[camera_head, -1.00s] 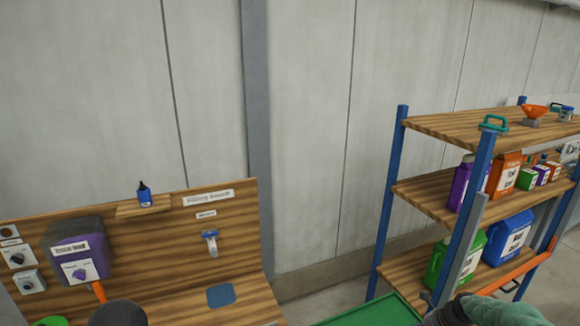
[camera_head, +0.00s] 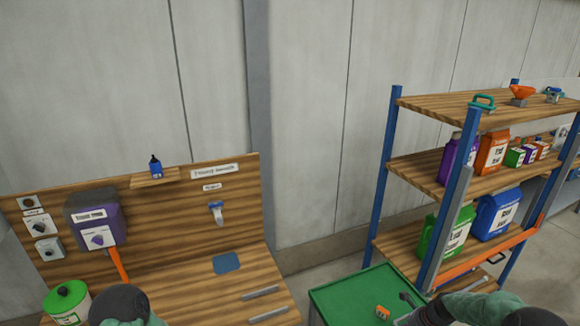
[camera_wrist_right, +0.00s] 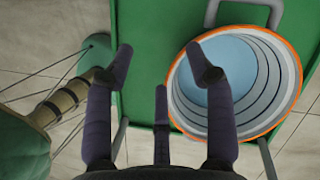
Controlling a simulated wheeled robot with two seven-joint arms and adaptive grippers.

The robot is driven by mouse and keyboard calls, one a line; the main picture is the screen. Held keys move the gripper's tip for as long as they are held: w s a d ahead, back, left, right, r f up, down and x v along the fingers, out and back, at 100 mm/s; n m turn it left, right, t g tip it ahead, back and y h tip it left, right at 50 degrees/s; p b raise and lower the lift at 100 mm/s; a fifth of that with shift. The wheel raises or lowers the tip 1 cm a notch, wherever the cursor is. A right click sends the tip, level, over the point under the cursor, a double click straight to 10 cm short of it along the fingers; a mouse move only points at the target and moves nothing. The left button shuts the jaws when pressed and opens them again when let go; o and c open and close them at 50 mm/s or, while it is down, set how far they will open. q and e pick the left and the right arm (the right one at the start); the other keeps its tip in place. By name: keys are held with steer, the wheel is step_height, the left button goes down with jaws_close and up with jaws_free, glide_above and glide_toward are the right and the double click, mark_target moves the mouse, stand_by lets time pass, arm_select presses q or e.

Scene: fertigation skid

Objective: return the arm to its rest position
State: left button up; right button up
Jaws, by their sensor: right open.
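My right gripper (camera_wrist_right: 160,75) is open in the wrist view, its dark fingers spread with nothing between them. It is above a green surface, with a round, orange-rimmed container (camera_wrist_right: 290,70) behind and beside its right finger. In the head view my right forearm (camera_head: 470,308) enters at the bottom right, by the green tray (camera_head: 345,292); dark finger-like parts show at its left end. A dark rounded part of my left arm (camera_head: 120,303) shows at the bottom left; the left gripper itself is not seen.
A wooden bench with a backboard (camera_head: 160,232) stands at left, bearing a purple dosing box (camera_head: 97,220) and a green-lidded can (camera_head: 68,302). A blue-post shelf rack (camera_head: 388,170) with jugs stands at right. A small orange item (camera_head: 382,312) lies on the tray.

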steer(key=s+a+f+n+g, duration=0.2)
steer(key=s+a+f+n, duration=0.75)
steer(key=s+a, duration=0.35)
steer(key=s+a+f+n, duration=0.2)
steer(key=s+a+n, duration=1)
steer(key=s, duration=0.5)
steer(key=d+b+x, duration=0.1)
steer(key=b+x, duration=1.3)
steer(key=b, duration=0.2)
steer(key=shift+w+d+f+y, duration=0.15)
steer(key=shift+d+f+y, duration=0.1)
steer(key=shift+f+y, duration=0.25)
steer(key=shift+f+n, duration=0.1)
steer(key=shift+n, duration=0.15)
